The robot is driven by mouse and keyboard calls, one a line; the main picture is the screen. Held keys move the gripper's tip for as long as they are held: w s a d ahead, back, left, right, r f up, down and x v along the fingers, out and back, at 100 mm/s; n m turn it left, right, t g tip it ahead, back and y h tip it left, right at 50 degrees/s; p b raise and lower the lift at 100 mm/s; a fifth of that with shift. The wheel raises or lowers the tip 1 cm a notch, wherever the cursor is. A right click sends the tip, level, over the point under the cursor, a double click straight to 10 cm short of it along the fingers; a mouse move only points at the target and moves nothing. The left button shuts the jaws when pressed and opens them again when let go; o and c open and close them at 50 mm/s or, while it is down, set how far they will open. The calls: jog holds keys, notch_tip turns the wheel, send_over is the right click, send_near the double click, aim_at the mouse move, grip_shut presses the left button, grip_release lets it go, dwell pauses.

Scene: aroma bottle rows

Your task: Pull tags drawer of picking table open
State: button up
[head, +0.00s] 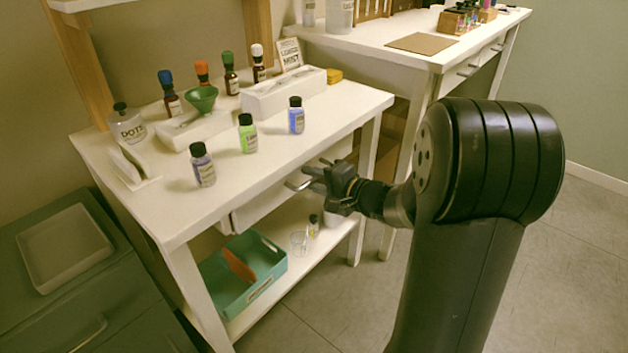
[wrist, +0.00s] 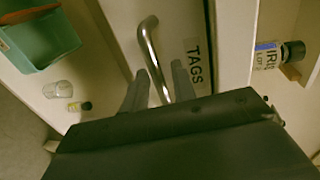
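The white picking table (head: 225,185) stands left of centre in the head view, with a drawer (head: 262,203) under its top. In the wrist view the drawer front (wrist: 185,18) carries a label (wrist: 196,66) reading TAGS and a curved metal handle (wrist: 148,38). The drawer looks shut. The handle also shows in the head view (head: 297,185). My gripper (head: 313,176) is at the handle. In the wrist view my gripper (wrist: 160,70) has its fingers apart, one on each side of the handle bar. I cannot tell whether either finger touches it.
Purple (head: 203,165), green (head: 247,134) and blue (head: 296,116) bottles stand along the tabletop's front. A teal bin (head: 262,284), a glass (head: 299,242) and a small bottle (head: 313,226) are on the lower shelf. A second white table (head: 385,50) stands behind. The floor in front is clear.

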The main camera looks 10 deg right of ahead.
jog(key=shift+c, duration=0.5)
grip_shut()
